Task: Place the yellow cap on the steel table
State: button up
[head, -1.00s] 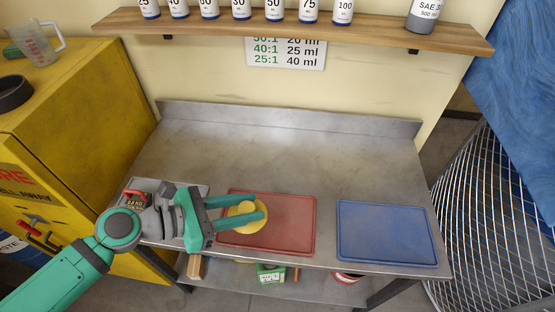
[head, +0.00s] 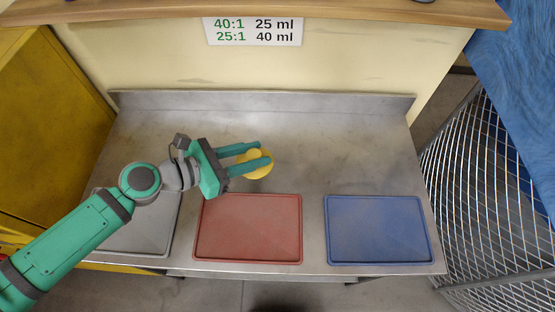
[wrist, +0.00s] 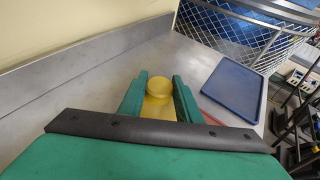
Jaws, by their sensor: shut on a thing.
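The yellow cap (head: 254,163) is round with a raised knob, and my gripper (head: 263,155) is shut on it. In the head view the cap is over the steel table (head: 310,150), behind the red tray's back edge. In the wrist view the cap (wrist: 158,88) sits between the two green fingers (wrist: 158,98). The fingers hide part of it. I cannot tell whether the cap touches the table or is a little above it.
A red tray (head: 248,228) lies at the table's front middle, a blue tray (head: 377,230) at front right, and a grey tray (head: 145,232) at front left, partly under my arm. The back of the table is bare up to its raised rear edge. A wire mesh (head: 490,190) stands at right.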

jog(key=x, duration=0.4)
send_over(282, 167)
jog(key=f, duration=0.5)
jog(key=shift+s+a+f, duration=0.1)
jog(key=shift+s+a, duration=0.1)
jog(key=shift+a, duration=0.1)
jog(key=shift+w+d+f, duration=0.1)
jog(key=shift+d+f, duration=0.05)
jog(key=shift+f, duration=0.8)
jog(key=shift+w+d+f, duration=0.1)
jog(key=shift+d+f, duration=0.05)
jog(key=shift+f, duration=0.8)
jog(key=shift+f, duration=0.1)
jog(key=o, duration=1)
jog(key=shift+o, duration=0.2)
jog(key=v, duration=1.2)
jog(key=shift+s+a, duration=0.1)
